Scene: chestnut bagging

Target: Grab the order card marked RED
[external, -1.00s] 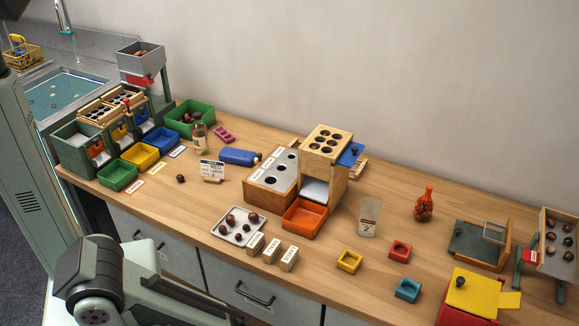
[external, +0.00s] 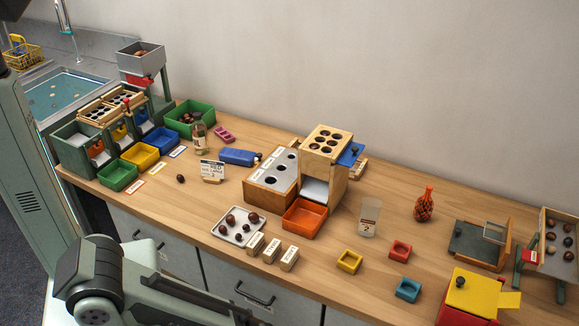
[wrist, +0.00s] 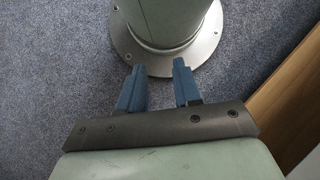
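A white printed card (external: 212,170) stands upright in a small wooden holder on the left half of the bench. Its print is too small to read surely, so I cannot confirm the word RED. A flat label with a red edge (external: 134,189) lies in front of the green bin at the left; its text is also unreadable. My gripper (wrist: 158,68) shows in the wrist view with its two blue fingers apart and nothing between them. It is over the carpet near my own base, away from the bench top, and is outside the external view.
A chestnut tray (external: 226,239) sits nearer the front. The bench between card and front edge is mostly clear.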

